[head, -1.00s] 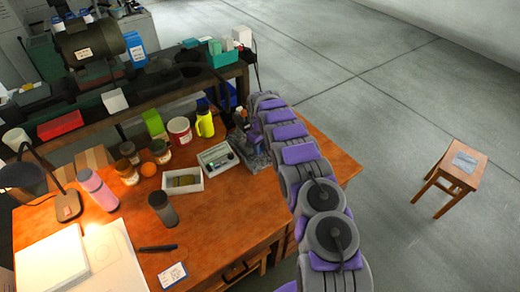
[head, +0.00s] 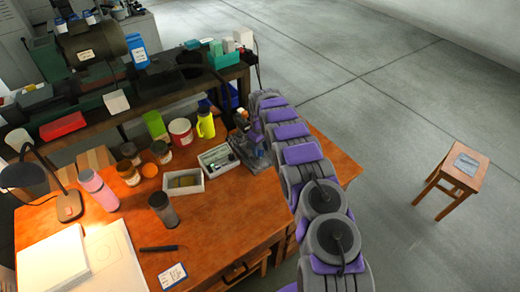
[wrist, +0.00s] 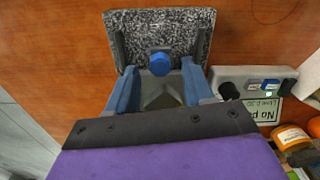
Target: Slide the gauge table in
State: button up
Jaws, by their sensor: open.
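In the wrist view, a speckled grey granite plate (wrist: 140,28) with a round blue knob (wrist: 160,64) at its near edge lies over the orange-brown desk; it looks like the gauge table. My gripper (wrist: 160,75) is open, with one blue finger on each side of the knob. I cannot tell whether the fingers touch the knob. A grey frame shows between the fingers. In the head view, my purple and grey arm reaches to a dark grey device (head: 252,150) at the desk's far right corner. The arm hides part of it and my gripper there.
In the head view, a tray of tools (head: 218,158), a yellow bottle (head: 205,124) and several jars stand to the left. A stool (head: 452,178) stands on open floor.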

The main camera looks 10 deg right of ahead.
notch_tip(320, 180, up, 16)
jog(key=p, duration=0.2)
jog(key=shift+f, duration=0.15)
jog(key=shift+a, duration=0.1)
